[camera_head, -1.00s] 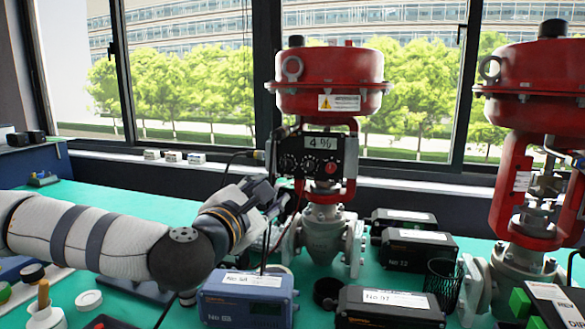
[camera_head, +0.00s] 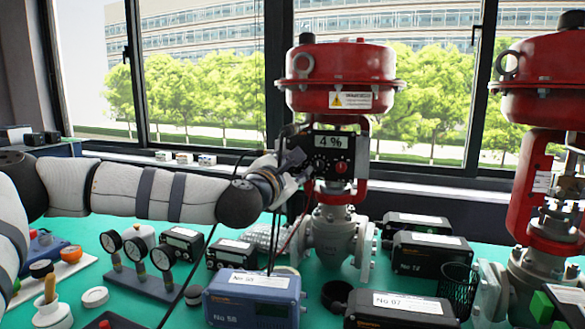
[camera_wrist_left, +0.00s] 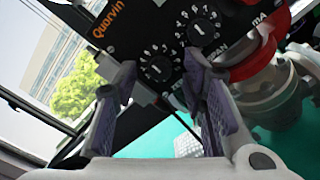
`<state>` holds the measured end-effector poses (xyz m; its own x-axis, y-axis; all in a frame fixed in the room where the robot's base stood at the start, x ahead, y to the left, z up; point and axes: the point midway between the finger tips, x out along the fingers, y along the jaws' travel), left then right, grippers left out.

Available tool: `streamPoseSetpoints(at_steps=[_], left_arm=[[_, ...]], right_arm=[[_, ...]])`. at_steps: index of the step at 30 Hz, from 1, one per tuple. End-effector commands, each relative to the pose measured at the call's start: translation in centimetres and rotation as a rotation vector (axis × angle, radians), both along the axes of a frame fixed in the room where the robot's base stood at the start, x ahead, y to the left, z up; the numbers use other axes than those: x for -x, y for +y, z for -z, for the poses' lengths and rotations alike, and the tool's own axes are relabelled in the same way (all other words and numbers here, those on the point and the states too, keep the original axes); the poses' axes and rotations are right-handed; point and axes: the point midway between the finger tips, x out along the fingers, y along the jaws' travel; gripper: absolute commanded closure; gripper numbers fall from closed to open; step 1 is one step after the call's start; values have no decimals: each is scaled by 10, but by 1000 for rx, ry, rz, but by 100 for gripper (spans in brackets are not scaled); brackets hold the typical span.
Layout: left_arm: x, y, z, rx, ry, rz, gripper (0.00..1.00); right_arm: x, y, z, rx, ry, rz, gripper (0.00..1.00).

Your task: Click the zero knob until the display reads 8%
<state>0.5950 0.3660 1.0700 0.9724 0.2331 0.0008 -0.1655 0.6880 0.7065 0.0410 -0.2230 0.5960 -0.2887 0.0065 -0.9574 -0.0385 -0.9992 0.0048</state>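The black positioner (camera_head: 333,150) is mounted on the red-topped valve (camera_head: 340,78). Its display (camera_head: 330,142) reads 4%. In the left wrist view, two round dials with numbers show on the face: a nearer knob (camera_wrist_left: 158,68) and a farther knob (camera_wrist_left: 200,28) beside a label that seems to read SPAN. The label by the nearer knob is partly hidden by a finger. My left gripper (camera_head: 297,160) is in front of the positioner's left side and hides part of it. Its fingers (camera_wrist_left: 160,78) are apart and empty, with the nearer knob between them in view; contact cannot be told. My right gripper is not in view.
A second red valve (camera_head: 540,80) stands at the right. On the green bench are a blue box (camera_head: 252,297), several black boxes such as one in front (camera_head: 400,305), a mesh cup (camera_head: 458,285) and a gauge stand (camera_head: 135,265). Windows lie behind.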

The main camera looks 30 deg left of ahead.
Motion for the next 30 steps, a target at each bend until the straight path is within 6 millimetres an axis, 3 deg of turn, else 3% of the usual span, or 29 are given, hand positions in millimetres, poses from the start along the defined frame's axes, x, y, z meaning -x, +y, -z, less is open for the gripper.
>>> streamPoseSetpoints(at_steps=[1, 5, 17, 30], left_arm=[[0, 0, 0, 0, 0, 0, 71], [0, 0, 0, 0, 0, 0, 100], [1, 0, -3, -53, 10, 0, 100], [2, 0, -6, -333, 75, -2, 100]], right_arm=[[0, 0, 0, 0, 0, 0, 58], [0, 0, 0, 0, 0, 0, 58], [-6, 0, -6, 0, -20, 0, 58], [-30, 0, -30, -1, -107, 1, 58]])
